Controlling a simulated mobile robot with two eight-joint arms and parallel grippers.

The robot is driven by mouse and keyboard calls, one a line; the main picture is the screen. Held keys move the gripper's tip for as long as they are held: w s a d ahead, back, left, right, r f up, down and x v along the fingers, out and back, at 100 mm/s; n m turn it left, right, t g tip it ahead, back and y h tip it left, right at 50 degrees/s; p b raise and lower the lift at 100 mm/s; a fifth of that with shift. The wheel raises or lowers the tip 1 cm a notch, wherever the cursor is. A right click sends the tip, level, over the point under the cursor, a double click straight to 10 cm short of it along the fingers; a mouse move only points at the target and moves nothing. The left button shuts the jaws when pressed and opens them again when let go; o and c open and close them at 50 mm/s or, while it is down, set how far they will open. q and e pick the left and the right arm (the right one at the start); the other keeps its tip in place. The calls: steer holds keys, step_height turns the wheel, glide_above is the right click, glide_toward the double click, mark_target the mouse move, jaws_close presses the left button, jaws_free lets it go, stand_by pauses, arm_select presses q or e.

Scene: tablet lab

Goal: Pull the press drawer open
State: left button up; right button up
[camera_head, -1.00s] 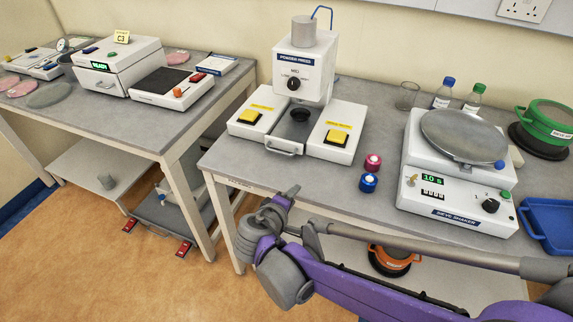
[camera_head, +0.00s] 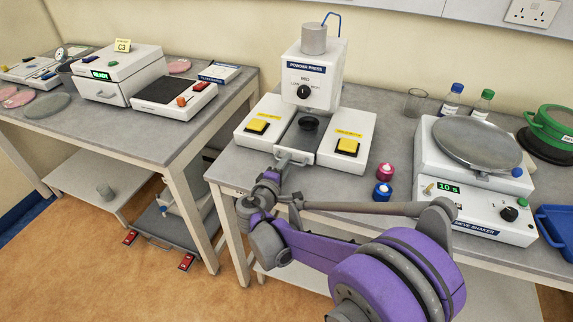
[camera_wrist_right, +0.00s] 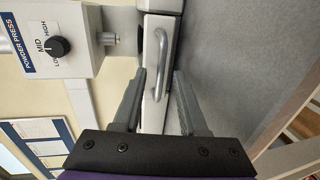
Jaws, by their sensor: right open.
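The white powder press (camera_head: 316,75) stands on the right-hand grey bench with its low base toward me. The press drawer sits in the middle of that base, between two yellow-button wings, and looks shut. Its metal bar handle (camera_head: 292,160) is on the front face and also shows in the right wrist view (camera_wrist_right: 161,68). My right gripper (camera_head: 280,174) is open just in front of the handle. In the wrist view its two fingers (camera_wrist_right: 158,80) reach to either side of the handle, not closed on it. My left gripper is not in view.
Pink (camera_head: 386,171) and blue (camera_head: 383,191) capped jars stand right of the press base. The sieve shaker (camera_head: 470,185) is further right, with two bottles behind it. My right arm crosses the bench's front edge. Another bench (camera_head: 120,140) stands at left.

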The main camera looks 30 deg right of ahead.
steer(key=shift+w+d+f, duration=0.1)
steer(key=shift+w+d, duration=0.1)
steer(key=shift+d, duration=0.05)
jaws_close()
stand_by(1.4)
